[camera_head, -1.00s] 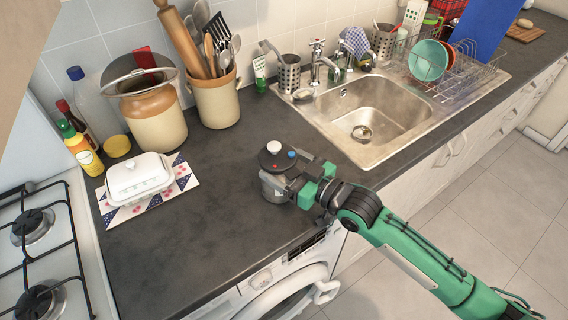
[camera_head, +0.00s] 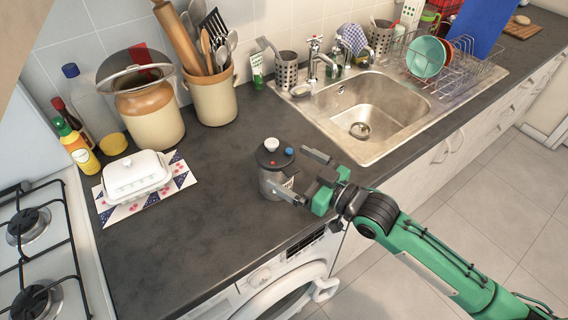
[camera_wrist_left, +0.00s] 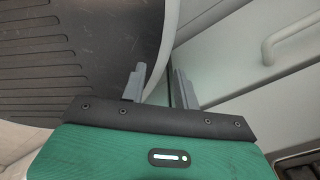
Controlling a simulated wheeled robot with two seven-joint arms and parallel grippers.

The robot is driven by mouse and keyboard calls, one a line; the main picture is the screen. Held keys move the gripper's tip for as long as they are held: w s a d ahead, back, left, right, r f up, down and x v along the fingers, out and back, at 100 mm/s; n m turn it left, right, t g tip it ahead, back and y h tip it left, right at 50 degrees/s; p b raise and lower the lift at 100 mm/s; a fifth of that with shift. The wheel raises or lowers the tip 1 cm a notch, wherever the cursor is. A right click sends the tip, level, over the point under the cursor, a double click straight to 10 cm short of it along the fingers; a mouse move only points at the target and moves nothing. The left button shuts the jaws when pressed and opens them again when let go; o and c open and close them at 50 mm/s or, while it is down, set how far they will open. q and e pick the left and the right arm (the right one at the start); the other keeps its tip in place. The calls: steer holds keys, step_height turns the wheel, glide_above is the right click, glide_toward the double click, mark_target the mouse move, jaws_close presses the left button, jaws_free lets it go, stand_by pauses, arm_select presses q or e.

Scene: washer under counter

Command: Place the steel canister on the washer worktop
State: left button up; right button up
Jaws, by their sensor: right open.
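The steel canister (camera_head: 270,182), with a dark lid bearing white, red and blue knobs, stands upright on the dark worktop (camera_head: 205,235) above the washer (camera_head: 285,285), near its front edge. My right gripper (camera_head: 291,169) is open at the canister's right side. One finger shows beyond the canister's right side and the other in front of its lower part; I cannot tell whether either touches it. My left gripper (camera_wrist_left: 160,84) shows only in the left wrist view, its fingers apart and nothing seen between them.
A white butter dish (camera_head: 137,176) on a patterned mat and a gas hob (camera_head: 40,250) are on the left. Crocks (camera_head: 150,115) and utensils stand along the wall. The sink (camera_head: 365,115) and a dish rack (camera_head: 455,75) are behind and right. Worktop left of the canister is clear.

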arm_select(q)
steer(key=shift+w+f+b, duration=0.15)
steer(key=shift+w+b, duration=0.2)
steer(key=shift+w, duration=0.2)
steer(key=shift+w+f+b, duration=0.15)
steer(key=shift+w+b, duration=0.2)
steer(key=shift+w, duration=0.2)
arm_select(e)
steer(key=v, duration=0.8)
arm_select(q)
steer(key=shift+s, duration=0.2)
arm_select(e)
steer(key=shift+d, duration=0.1)
